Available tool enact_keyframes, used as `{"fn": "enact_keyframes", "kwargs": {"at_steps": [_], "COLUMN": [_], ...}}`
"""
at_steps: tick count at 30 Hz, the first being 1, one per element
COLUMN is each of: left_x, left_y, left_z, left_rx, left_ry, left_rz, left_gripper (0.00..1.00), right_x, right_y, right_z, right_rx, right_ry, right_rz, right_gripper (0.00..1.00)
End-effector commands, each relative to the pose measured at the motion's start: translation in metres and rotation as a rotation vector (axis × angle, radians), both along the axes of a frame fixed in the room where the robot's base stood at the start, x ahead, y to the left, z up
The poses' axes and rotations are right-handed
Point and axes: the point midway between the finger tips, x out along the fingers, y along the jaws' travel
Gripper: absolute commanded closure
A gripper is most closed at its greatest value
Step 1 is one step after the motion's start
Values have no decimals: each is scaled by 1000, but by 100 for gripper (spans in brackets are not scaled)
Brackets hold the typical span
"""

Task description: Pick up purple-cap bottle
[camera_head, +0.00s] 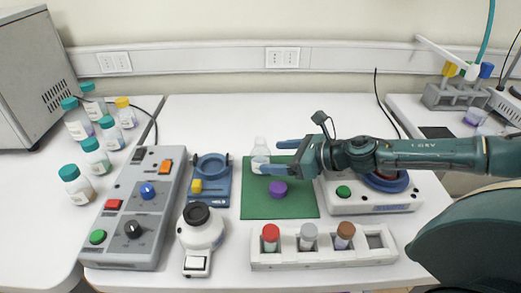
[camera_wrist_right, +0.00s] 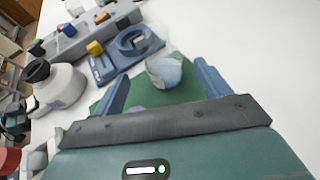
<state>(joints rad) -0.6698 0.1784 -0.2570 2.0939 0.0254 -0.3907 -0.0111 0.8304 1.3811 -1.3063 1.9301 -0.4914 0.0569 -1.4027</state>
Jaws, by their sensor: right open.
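A clear, pale bottle (camera_head: 260,152) without a cap stands upright at the back left of the green mat (camera_head: 290,206). A purple cap (camera_head: 278,189) sits apart from it on the mat, just in front. My right gripper (camera_head: 276,157) reaches in from the right, open, its fingertips close to the bottle. In the right wrist view the bottle (camera_wrist_right: 164,72) shows between the two fingertips, with no visible grip on it. A bit of purple (camera_wrist_right: 136,110) shows near the left finger. My left gripper is not in view.
A white rack (camera_head: 325,257) with red, grey and brown capped bottles stands in front. A blue holder (camera_head: 210,178) and a grey control box (camera_head: 135,210) are to the left. A white device (camera_head: 368,200) stands right of the mat, under my right arm.

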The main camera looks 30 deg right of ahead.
Motion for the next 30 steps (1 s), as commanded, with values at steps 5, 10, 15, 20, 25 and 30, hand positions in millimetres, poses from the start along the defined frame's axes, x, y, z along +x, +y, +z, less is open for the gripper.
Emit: {"fn": "enact_keyframes", "kwargs": {"at_steps": [5, 10, 15, 20, 25, 30], "left_x": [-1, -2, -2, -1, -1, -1], "left_y": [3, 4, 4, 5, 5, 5], "left_z": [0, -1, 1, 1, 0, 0], "left_rx": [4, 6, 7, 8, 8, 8], "left_ry": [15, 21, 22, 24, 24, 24], "left_rz": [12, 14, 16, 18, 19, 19], "left_gripper": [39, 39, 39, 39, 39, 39], "right_x": [16, 24, 45, 57, 59, 59], "right_y": [12, 17, 29, 38, 39, 39], "right_z": [-7, -13, -24, -31, -32, -32], "right_rx": [1, 1, 1, 2, 1, 2], "right_ry": [-1, -1, -1, 0, 1, 0], "right_rz": [1, 1, 0, -2, -2, -2], "right_gripper": [24, 24, 24, 24, 24, 30]}}
